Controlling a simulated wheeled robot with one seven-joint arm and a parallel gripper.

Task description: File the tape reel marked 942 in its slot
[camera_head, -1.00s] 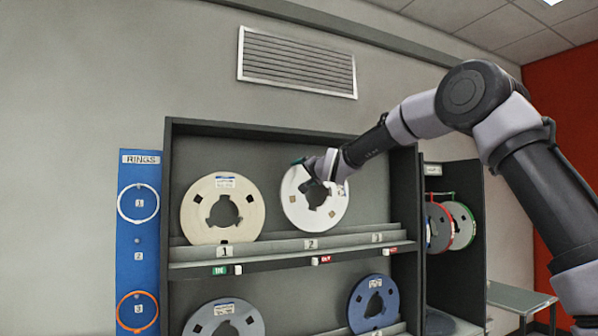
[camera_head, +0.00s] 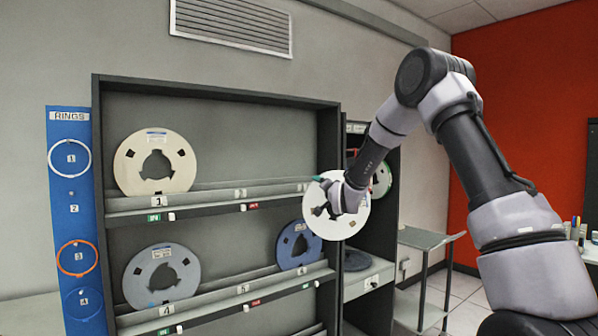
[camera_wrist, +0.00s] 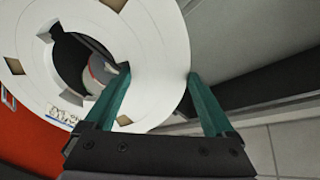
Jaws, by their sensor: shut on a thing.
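My gripper (camera_wrist: 160,85) is shut on a white tape reel (camera_head: 330,222). In the wrist view the white reel (camera_wrist: 168,60) fills the upper left, with one teal finger on each side of its flange. A small label (camera_wrist: 62,117) shows on its edge, but its number is too small to read. In the head view my gripper and the reel hang in front of the right edge of the shelf rack. Slot 2 (camera_head: 240,192) on the upper shelf is empty.
A cream reel (camera_head: 155,163) stands in slot 1. A grey reel (camera_head: 162,275) and a blue reel (camera_head: 298,246) stand on the lower shelf. A dark side cabinet (camera_head: 408,185) holds more reels behind my gripper. A grey side table (camera_head: 424,238) stands at right. A blue ring board (camera_head: 72,215) hangs at left.

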